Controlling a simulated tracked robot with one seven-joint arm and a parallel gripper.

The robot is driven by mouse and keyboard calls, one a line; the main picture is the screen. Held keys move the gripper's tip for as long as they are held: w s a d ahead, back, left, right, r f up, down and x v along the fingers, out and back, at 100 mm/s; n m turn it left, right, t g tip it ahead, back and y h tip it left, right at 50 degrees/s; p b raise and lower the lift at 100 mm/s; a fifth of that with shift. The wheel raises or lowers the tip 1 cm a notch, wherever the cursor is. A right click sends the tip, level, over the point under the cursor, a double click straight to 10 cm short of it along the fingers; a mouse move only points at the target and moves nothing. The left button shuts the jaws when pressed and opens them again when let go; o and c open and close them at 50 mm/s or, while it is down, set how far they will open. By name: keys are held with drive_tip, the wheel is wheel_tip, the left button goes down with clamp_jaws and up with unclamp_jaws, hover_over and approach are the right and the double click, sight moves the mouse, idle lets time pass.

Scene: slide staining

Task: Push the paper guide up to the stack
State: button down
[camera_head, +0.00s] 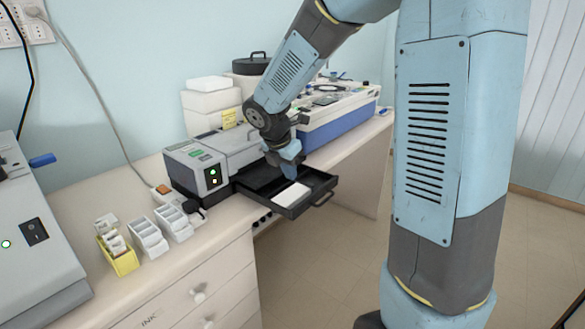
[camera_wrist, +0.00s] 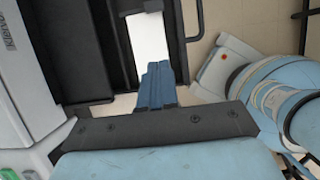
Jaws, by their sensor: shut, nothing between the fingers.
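A white paper stack (camera_head: 291,194) lies in the pulled-out black tray (camera_head: 318,193) of the small grey-and-black printer. My gripper (camera_head: 291,174) points down into the tray, just behind the stack, with its blue fingers closed and empty. In the wrist view the shut fingers (camera_wrist: 158,66) appear at the near end of the white stack (camera_wrist: 148,38). I cannot tell if they touch it. The paper guide is dark on dark and I cannot pick it out with certainty; my fingers may hide part of it.
The printer (camera_head: 198,170) stands behind the tray on the bench. White slide holders (camera_head: 148,238) and a yellow one (camera_head: 121,258) stand at left. A blue-sided instrument (camera_head: 340,122) and stacked white boxes (camera_head: 211,105) are behind. The tray overhangs the bench's front edge, with open floor beyond.

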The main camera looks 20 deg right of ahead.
sight(299, 194)
drive_tip(key=x, duration=0.7)
drive_tip(key=shift+w+d+f, duration=0.1)
drive_tip(key=shift+d+f, duration=0.1)
drive_tip(key=shift+w+d+r, duration=0.15)
drive_tip(key=shift+w+d, duration=0.5)
drive_tip(key=shift+d, duration=0.3)
drive_tip(key=shift+w+d, duration=0.45)
drive_tip(key=shift+d, duration=0.05)
